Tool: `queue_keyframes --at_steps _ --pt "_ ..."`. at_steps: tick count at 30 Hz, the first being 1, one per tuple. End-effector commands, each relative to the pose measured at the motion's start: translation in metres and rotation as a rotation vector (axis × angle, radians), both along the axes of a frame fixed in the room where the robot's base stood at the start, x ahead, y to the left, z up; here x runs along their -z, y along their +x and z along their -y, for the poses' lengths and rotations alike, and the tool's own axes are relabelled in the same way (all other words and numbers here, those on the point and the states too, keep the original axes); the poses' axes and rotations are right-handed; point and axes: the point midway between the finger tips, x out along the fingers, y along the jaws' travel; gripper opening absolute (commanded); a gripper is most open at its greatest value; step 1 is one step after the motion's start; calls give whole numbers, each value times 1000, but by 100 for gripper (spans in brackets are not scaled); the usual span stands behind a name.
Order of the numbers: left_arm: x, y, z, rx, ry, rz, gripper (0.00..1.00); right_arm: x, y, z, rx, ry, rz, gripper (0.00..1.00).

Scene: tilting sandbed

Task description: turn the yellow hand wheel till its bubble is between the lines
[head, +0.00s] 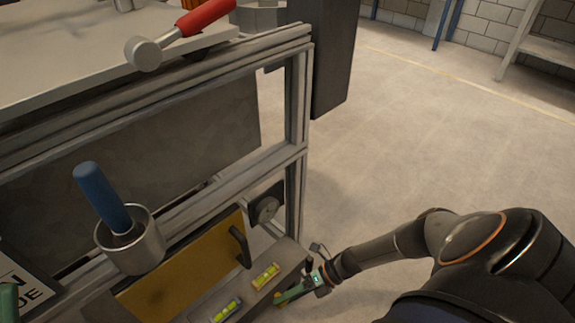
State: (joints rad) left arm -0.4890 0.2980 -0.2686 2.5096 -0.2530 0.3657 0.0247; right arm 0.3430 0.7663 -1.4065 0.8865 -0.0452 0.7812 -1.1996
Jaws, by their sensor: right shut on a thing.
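My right gripper (284,296) reaches in from the right to the front edge of the grey sandbed ledge. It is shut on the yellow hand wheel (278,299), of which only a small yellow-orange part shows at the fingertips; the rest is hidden. Just behind it on the ledge lies a bubble vial in a yellow frame (266,275). A second vial in a blue-grey frame (227,310) lies nearer on the left. Both tubes are yellow-green, and the bubbles are too small to place against the lines. A green piece at the lower left edge may be my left gripper (8,302), mostly cut off.
A yellow panel with a black handle (240,247) stands behind the vials, beside a grey round knob (265,209). A metal cup (130,249) holds a blue-handled tool. A red-handled hammer (190,25) lies on the top shelf. The floor at right is clear.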

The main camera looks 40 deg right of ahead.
Motion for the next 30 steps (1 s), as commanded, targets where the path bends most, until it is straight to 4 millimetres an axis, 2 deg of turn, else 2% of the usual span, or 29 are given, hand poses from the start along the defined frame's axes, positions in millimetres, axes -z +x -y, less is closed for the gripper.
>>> queue_keyframes --at_steps 11,26,27,30 --pt "1 0 -1 -2 4 0 50 2 2 3 7 80 -7 0" --pt "2 0 -1 -2 9 1 50 2 2 3 7 90 -7 0" --pt "2 0 -1 -2 9 1 50 2 2 3 8 90 -6 55" --pt "2 0 -1 -2 9 1 50 2 2 2 7 91 -6 66"
